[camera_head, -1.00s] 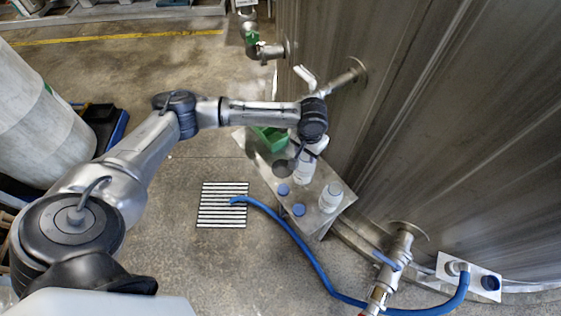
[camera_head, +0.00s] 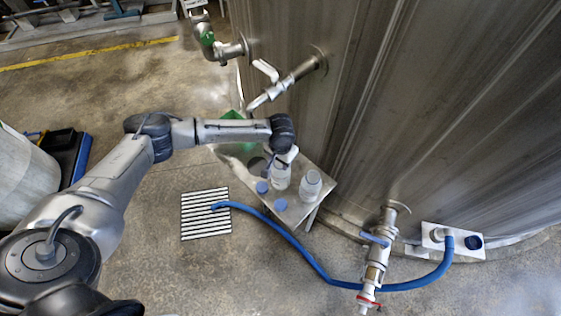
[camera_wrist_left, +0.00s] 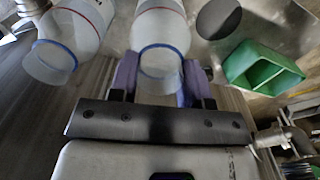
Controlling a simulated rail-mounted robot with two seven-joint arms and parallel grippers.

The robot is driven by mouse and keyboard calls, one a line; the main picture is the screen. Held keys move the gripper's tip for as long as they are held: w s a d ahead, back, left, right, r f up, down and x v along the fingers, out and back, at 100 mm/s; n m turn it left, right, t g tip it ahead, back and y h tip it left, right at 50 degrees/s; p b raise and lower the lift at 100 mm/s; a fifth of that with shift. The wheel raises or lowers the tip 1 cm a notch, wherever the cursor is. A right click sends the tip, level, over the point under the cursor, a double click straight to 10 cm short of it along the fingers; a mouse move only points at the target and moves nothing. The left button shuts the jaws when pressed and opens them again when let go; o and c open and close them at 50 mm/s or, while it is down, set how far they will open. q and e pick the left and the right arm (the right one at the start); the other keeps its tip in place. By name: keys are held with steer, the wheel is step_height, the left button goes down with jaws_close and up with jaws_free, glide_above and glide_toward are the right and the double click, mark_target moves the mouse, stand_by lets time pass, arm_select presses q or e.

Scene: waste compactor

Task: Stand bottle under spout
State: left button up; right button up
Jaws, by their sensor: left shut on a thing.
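My left gripper (camera_head: 286,152) is shut on a white translucent bottle (camera_head: 281,177), held at or just above the small metal table (camera_head: 325,180); contact with the table cannot be told. In the left wrist view the bottle (camera_wrist_left: 160,30) is between the two fingers (camera_wrist_left: 162,76), its blue-rimmed open mouth toward the camera. A second bottle (camera_head: 311,185) stands on the table to its right; it also shows in the left wrist view (camera_wrist_left: 72,32). The spout (camera_head: 258,102) with a white-handled valve (camera_head: 266,70) juts from the steel tank, behind the held bottle in the head view. My right gripper is out of view.
Two blue caps (camera_head: 262,187) lie near the table's front edge. A dark round spot (camera_wrist_left: 218,18) and a green bin (camera_wrist_left: 264,72) are on the table. A floor grate (camera_head: 205,213), blue hose (camera_head: 290,238) and lower valve (camera_head: 376,262) are in front. The tank wall (camera_head: 420,110) bounds the right.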

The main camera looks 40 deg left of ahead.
arm_select(q)
steer(key=shift+f, duration=0.55)
steer(key=o, duration=1.1)
steer(key=shift+f, duration=0.15)
steer(key=shift+o, duration=0.2)
step_height(320, 180, up, 12)
steer(key=p, duration=0.1)
steer(key=shift+p, duration=0.35)
